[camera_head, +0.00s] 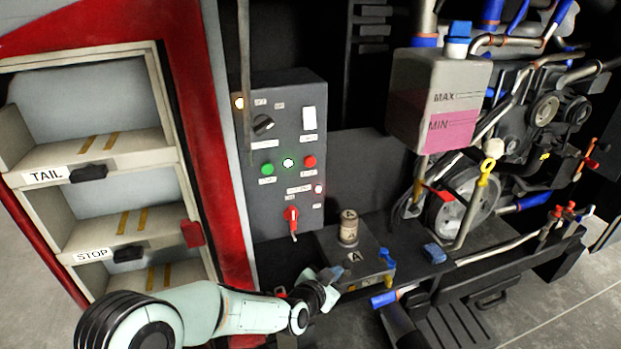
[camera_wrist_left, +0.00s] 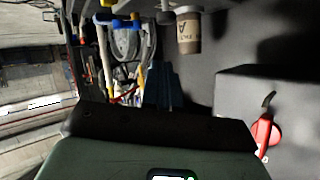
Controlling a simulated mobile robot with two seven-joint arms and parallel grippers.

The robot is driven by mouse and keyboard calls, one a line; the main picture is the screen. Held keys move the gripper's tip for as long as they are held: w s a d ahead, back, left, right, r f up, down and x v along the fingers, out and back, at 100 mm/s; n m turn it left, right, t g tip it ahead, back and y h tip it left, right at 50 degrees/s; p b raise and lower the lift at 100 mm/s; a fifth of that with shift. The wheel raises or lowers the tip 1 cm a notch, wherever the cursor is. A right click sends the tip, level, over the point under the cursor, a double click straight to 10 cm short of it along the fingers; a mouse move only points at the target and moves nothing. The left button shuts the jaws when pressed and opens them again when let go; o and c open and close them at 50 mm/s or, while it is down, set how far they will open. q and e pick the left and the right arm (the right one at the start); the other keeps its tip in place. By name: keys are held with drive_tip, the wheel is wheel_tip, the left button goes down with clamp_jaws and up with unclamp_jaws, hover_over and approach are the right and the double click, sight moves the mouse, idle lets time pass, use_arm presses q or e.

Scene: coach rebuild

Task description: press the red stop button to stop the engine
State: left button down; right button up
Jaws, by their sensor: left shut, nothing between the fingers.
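The red stop button (camera_head: 310,162) is a small round button on the grey control panel (camera_head: 262,205) in the head view. A lit round lamp (camera_head: 288,162) and a green button (camera_head: 267,169) are to its left. My left gripper (camera_head: 330,284) is shut and empty, low in front of the bench, below the panel and well apart from the button. In the left wrist view the red switch handle (camera_wrist_left: 264,134) shows at the right on the panel, and the red button cannot be made out there. My right gripper is not in view.
A paper cup (camera_head: 348,228) stands on a dark box (camera_head: 340,250) below and right of the panel. A red rotary handle (camera_head: 291,220) sticks out low on the panel. A tank (camera_head: 438,98) and engine parts fill the right. Shelves (camera_head: 90,160) stand left.

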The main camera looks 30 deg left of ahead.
sight(310, 161)
use_arm(q)
wheel_tip(310, 161, up, 25)
drive_tip(key=s+a+m+t+y+b, duration=0.1)
drive_tip(key=s+a+m+t+b, duration=0.1)
drive_tip(key=t, duration=0.4)
drive_tip(key=shift+m+y, duration=0.3)
drive_tip(key=shift+m, duration=0.4)
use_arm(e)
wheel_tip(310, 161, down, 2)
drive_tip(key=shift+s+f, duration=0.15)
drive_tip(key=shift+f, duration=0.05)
use_arm(q)
drive_tip(key=shift+f, duration=0.1)
drive_tip(key=shift+w+a+p, duration=0.45)
drive_tip(key=shift+w+a, duration=1)
drive_tip(key=shift+a, duration=0.2)
drive_tip(key=shift+w+a+p, duration=0.45)
drive_tip(key=shift+w+a, duration=1)
drive_tip(key=shift+a, duration=0.2)
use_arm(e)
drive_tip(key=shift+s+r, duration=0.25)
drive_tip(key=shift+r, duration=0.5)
use_arm(q)
drive_tip(key=shift+a, duration=0.1)
